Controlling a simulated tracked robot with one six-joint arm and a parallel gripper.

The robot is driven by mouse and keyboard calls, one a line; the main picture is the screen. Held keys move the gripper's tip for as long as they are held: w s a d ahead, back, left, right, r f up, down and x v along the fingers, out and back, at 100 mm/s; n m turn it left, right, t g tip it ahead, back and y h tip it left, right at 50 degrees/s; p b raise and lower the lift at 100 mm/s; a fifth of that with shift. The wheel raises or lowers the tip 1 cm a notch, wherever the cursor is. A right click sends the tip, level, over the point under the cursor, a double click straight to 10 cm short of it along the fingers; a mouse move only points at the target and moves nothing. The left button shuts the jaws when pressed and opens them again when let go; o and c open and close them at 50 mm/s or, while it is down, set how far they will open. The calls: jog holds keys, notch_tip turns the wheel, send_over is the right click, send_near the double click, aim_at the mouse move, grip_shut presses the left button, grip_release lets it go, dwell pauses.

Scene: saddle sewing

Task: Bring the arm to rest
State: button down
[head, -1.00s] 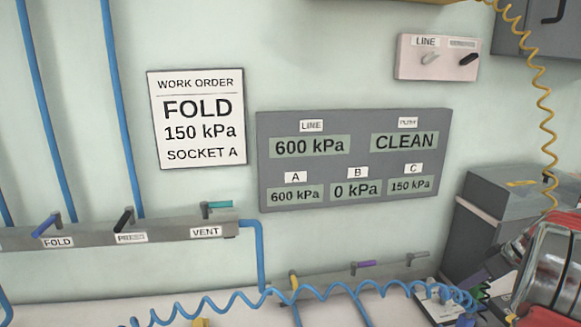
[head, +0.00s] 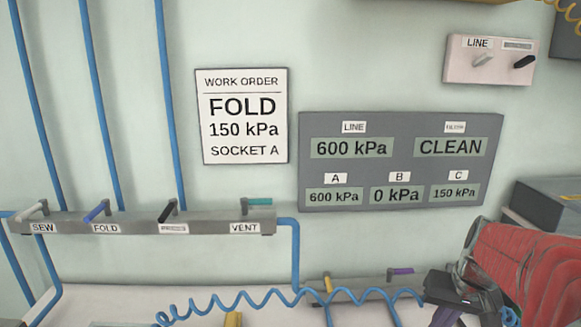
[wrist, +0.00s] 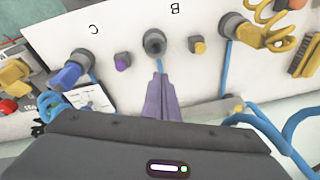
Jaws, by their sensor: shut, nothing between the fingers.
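My gripper (wrist: 160,82) shows in the wrist view as two narrow purple-grey fingers held together, with nothing between them. Its tips point toward a dark round socket (wrist: 154,42) under the upside-down letter B; I cannot tell the gap between them. The dark grey body of my gripper fills the bottom of the wrist view.
A blue plug (wrist: 66,76) sits by letter C. Another fitting (wrist: 234,28) has yellow coils beside it. Blue hoses lie around. The head view shows a valve rail (head: 150,225), a gauge panel (head: 400,125), a work order (head: 242,148) and a coiled blue hose (head: 250,297).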

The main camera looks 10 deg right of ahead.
jog(key=s+a+r+n+t, duration=0.1)
jog(key=s+a, duration=0.3)
jog(key=a, duration=0.7)
jog(key=s+a+r+n+t, duration=0.2)
jog(key=s+a+r+n, duration=0.2)
jog(key=a, duration=0.7)
jog(key=shift+s+a, duration=0.25)
jog(key=shift+s, duration=0.3)
